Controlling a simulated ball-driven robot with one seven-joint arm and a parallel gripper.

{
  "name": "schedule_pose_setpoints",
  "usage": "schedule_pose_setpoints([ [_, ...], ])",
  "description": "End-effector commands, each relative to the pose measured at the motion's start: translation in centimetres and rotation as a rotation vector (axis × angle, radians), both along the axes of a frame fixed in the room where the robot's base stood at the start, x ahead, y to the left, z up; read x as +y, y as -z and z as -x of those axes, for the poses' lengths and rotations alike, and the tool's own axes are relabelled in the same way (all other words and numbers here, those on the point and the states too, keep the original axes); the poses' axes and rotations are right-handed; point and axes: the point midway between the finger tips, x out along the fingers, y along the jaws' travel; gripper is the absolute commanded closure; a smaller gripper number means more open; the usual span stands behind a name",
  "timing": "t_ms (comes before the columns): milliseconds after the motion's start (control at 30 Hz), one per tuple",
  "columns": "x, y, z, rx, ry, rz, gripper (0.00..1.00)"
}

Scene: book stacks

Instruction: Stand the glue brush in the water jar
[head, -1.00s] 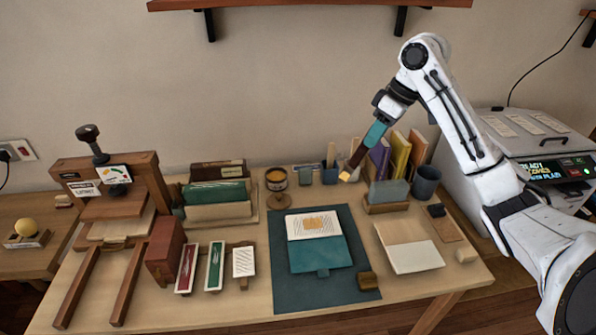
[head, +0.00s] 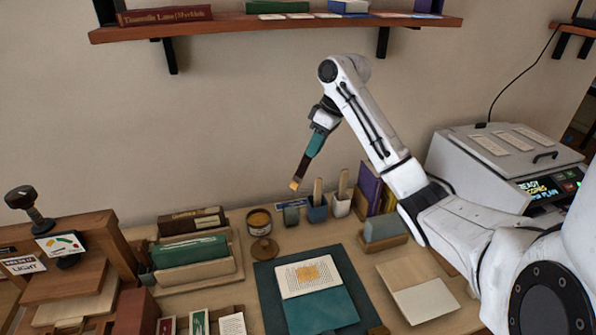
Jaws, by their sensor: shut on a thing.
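My gripper (head: 321,127) is shut on the glue brush (head: 306,167), high above the back of the bench. The brush has a teal and dark brown body and a pale yellow tip, tilted with the tip pointing down and to the left. The tip is in the air, apart from everything below. A blue pot (head: 317,214) and a white pot (head: 341,208), each with a wooden stick upright in it, stand at the back. I cannot tell which vessel is the water jar. The blue-grey mug seen earlier at the right is hidden behind my arm.
An open book (head: 311,280) lies on a dark mat. A wall shelf (head: 280,27) hangs above. Upright books (head: 370,187) stand right of the pots.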

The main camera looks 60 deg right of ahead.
Motion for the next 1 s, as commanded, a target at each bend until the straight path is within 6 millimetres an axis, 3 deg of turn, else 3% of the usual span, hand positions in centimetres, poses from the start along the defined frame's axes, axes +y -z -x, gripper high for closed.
schedule_pose_setpoints([
  [100, -0.8, 1.2, -2.1, 0.002, -0.003, -0.001, 1.00],
  [400, -2.5, 5.3, -5.2, 0.003, 0.000, 0.001, 1.00],
  [667, -3.1, 6.8, -6.3, 0.002, 0.000, 0.001, 1.00],
  [833, -3.1, 9.1, -6.2, 0.001, 0.001, 0.000, 1.00],
  [1000, -3.1, 9.9, -6.3, -0.001, 0.000, 0.002, 1.00],
])
